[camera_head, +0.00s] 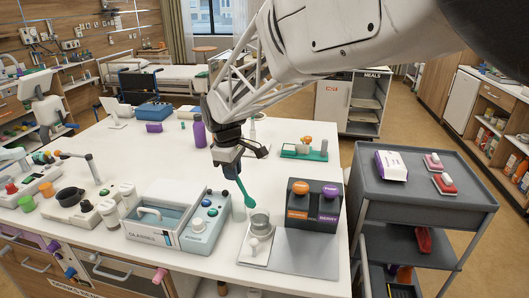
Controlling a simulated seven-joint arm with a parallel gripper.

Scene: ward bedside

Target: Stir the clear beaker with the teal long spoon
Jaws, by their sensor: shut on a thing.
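My gripper (230,171) is shut on the teal long spoon (244,190) near the middle of the white table. The spoon slants down and to the right, with its wide end lowest. The clear beaker (260,221) stands just below and right of that end in the picture, near the table's front edge. The spoon's end appears above the beaker's rim and slightly left of it, not inside it. My fingers hide the upper part of the spoon. The beaker's contents are hard to make out.
A dark dispenser box (313,212) with orange and purple tops stands right of the beaker. A pale translucent cylinder (238,208) stands close on its left. A glasses tray (160,232) is further left. A purple bottle (199,132) stands behind. A grey cart (425,205) is right of the table.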

